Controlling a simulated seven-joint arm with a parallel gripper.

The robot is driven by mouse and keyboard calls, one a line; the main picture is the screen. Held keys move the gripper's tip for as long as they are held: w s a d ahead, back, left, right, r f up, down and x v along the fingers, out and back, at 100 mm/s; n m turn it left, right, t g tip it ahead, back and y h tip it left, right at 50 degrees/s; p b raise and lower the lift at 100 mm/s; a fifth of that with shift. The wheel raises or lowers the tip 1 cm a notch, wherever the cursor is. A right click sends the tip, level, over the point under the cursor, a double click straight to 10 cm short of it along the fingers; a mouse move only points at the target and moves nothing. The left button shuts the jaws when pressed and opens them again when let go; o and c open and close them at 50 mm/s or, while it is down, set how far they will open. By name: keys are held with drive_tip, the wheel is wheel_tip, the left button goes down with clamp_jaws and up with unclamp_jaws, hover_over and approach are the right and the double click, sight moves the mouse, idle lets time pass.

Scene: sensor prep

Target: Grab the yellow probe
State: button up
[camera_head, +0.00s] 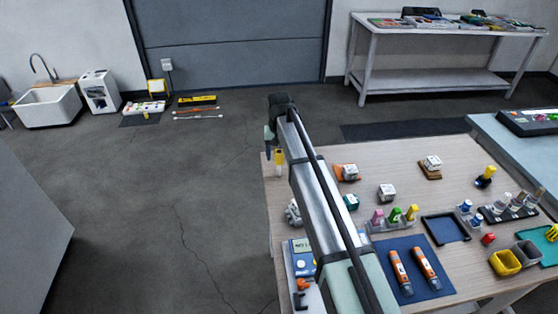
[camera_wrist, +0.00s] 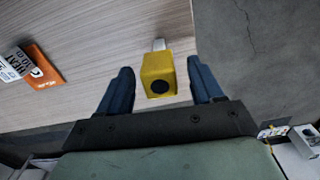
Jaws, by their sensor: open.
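The yellow probe (camera_wrist: 158,75) has a square yellow head with a dark round hole and a pale tip beyond it. In the wrist view it lies between the two blue fingers of my gripper (camera_wrist: 160,66), with gaps on both sides. My gripper is open, and no finger visibly touches the probe. In the head view the yellow probe (camera_head: 279,157) shows at the left edge of the wooden table, just beneath my gripper (camera_head: 271,142). My arm hides part of the table there.
An orange block (camera_head: 341,178) with a white box is right of my arm. A rack of coloured caps (camera_head: 389,222), a blue mat with orange tubes (camera_head: 438,288), a dark tray (camera_head: 446,229) and a yellow bin (camera_head: 505,262) fill the right side. Floor lies beyond the table's left edge.

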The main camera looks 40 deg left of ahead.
sight(279, 164)
drive_tip(key=shift+f, duration=1.4)
drive_tip(key=c, duration=1.1)
